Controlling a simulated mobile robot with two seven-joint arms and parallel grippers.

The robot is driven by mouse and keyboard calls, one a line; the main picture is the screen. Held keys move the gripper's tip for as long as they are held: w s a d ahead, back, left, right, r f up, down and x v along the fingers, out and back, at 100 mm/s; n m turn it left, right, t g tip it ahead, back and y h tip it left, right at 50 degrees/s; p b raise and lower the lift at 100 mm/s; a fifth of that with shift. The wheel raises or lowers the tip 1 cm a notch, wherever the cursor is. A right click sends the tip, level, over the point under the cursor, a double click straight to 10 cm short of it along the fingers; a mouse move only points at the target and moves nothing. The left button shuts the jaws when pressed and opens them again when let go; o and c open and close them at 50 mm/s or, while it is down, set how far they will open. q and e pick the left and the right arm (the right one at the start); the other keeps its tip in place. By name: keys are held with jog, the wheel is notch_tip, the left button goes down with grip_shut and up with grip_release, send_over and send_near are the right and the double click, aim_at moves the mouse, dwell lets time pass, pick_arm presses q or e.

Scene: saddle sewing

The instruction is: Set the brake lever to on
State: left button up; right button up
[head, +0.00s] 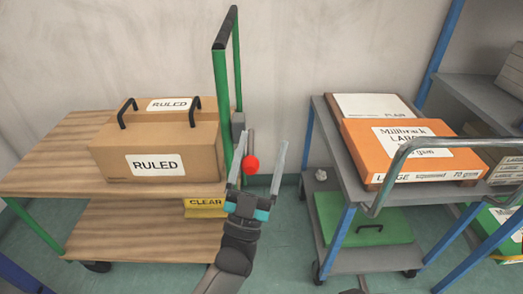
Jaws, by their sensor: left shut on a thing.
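The brake lever is a grey rod with a red ball knob (251,165), at the right end of the wooden-shelved trolley (60,150) in the head view. The rod shows above the knob, beside the trolley's green upright. My left gripper (262,150) reaches up from below, with one finger on each side of the knob, and is shut on the brake lever. The exact contact is hard to see. No on or off marking is readable. My right gripper is out of view.
A cardboard box marked RULED (155,165) sits on the trolley's top. A grey cart with an orange box (400,155) stands right of a floor gap. A wall is close behind.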

pick_arm(q)
jog(key=v, duration=1.5)
jog(key=shift+p, duration=0.45)
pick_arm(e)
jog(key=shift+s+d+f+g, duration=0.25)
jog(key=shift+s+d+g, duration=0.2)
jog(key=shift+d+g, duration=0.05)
pick_arm(q)
jog(key=shift+f, duration=0.15)
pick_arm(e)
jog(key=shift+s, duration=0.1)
